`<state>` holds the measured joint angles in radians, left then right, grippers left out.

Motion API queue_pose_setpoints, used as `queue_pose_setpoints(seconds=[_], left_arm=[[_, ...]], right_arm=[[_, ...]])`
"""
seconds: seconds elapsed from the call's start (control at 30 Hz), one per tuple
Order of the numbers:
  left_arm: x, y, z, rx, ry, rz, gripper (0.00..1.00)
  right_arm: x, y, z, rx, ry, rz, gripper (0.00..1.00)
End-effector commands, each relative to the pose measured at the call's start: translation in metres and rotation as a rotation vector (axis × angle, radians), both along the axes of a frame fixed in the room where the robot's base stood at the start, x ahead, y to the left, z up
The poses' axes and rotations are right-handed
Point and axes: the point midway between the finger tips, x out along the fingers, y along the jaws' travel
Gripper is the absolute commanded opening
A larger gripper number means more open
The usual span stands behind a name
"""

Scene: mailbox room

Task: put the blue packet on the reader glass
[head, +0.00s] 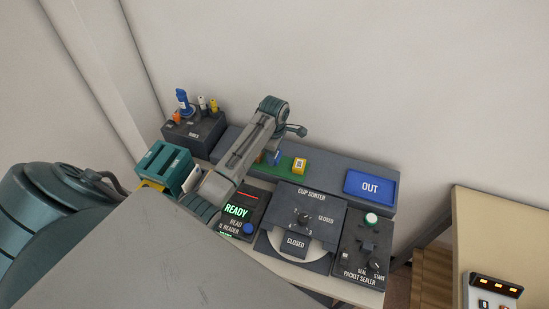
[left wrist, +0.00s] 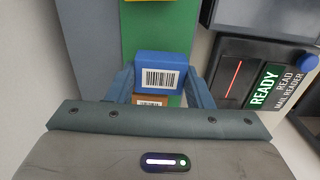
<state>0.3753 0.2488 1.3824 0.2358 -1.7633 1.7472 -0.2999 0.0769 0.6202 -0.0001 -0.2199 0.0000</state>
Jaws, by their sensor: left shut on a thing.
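The blue packet (left wrist: 161,72), with a white barcode label, sits between the two fingers of my left gripper (left wrist: 161,84) in the left wrist view. The gripper is shut on it. A brown packet (left wrist: 150,100) with a barcode shows just beside it, partly hidden by the gripper. In the head view the blue packet (head: 277,157) shows beside my left forearm, over the long grey tray; the fingers are mostly hidden there. The reader glass (left wrist: 232,76), dark with a red line, lies to the right in the wrist view. My right gripper is in neither view.
A yellow packet (head: 299,165) lies on a green strip right of the blue packet. The mail reader's READY screen (head: 236,211), the cup sorter (head: 322,208) and the packet sealer (head: 366,255) stand in front. A blue OUT plate (head: 370,187) is at right; a teal box (head: 162,163) at left.

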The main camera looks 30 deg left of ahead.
Motion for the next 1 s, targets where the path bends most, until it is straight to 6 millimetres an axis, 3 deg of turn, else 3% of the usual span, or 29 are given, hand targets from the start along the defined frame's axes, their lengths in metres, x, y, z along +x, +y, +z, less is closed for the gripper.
queue_pose_setpoints(seconds=[0.23,0.67,0.87,1.0], left_arm=[[0.000,0.000,0.011,0.000,-0.001,0.000,0.24],[-0.005,0.001,0.009,0.002,0.000,-0.044,0.24],[-0.031,0.008,0.002,0.004,0.000,-0.311,0.24],[-0.057,0.012,-0.003,0.005,-0.001,-0.592,0.24]], right_arm=[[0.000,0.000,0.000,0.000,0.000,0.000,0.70],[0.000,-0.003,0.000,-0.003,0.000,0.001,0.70],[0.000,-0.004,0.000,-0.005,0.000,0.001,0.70],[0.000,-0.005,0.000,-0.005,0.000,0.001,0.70]])
